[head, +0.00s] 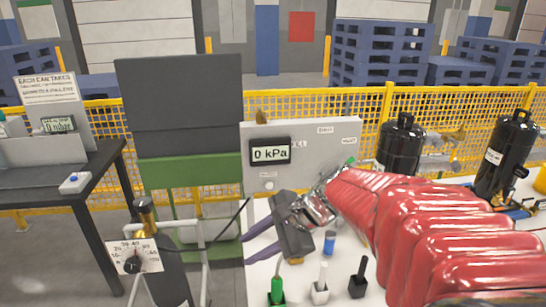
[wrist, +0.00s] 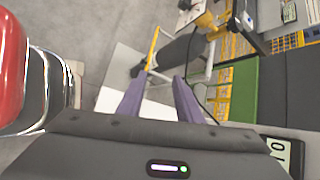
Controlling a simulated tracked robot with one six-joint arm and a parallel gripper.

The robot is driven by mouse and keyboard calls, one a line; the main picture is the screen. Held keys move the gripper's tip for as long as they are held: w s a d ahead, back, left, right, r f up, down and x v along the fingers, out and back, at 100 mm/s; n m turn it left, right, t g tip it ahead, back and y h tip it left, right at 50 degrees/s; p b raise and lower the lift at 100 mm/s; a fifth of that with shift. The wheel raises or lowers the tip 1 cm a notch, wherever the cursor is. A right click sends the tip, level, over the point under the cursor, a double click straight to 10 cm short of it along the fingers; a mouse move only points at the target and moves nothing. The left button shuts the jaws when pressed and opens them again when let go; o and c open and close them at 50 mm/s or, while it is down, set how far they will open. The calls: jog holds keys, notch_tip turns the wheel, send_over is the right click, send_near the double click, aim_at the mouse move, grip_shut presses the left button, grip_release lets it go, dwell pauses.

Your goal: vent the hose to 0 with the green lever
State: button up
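The white panel (head: 222,0) is not used as a reference; the gauge display (head: 270,150) reads 0 kPa on a pale upright panel (head: 258,178). A small green piece (head: 350,162), possibly the green lever, shows at the panel's lower right, mostly hidden by my red-sleeved arm. My gripper (head: 246,250) is in front of and below the display, pointing left. Its two purple fingers are apart with nothing between them, and the wrist view shows the same gap (wrist: 160,78). The hose cannot be made out clearly.
Green-, white- and black-handled items (head: 277,290) stand at the bench's front. A blue-capped vial (head: 329,242) is near my gripper. Black tanks (head: 400,146) stand behind my arm, near a yellow fence (head: 310,105).

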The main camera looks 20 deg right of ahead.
jog(key=w+d+m+t, duration=0.3)
jog(key=w+d+m, duration=0.2)
jog(key=d+m, duration=0.3)
jog(key=w+d+m+t, duration=0.4)
jog(key=w+d+m, duration=0.15)
jog(key=d, duration=0.45)
jog(key=s+d+f+m+t+h, duration=0.1)
jog(key=d+m+t+h, duration=0.4)
jog(key=d+m, duration=0.9)
jog(key=s+d+h, duration=0.1)
jog(key=d, duration=0.9)
jog(key=shift+s+d+f, duration=0.15)
jog(key=shift+s+f, duration=0.05)
jog(key=shift+f, duration=0.1)
jog(key=shift+w, duration=0.15)
jog(key=w, duration=1.3)
jog(key=shift+w, duration=0.3)
grip_shut()
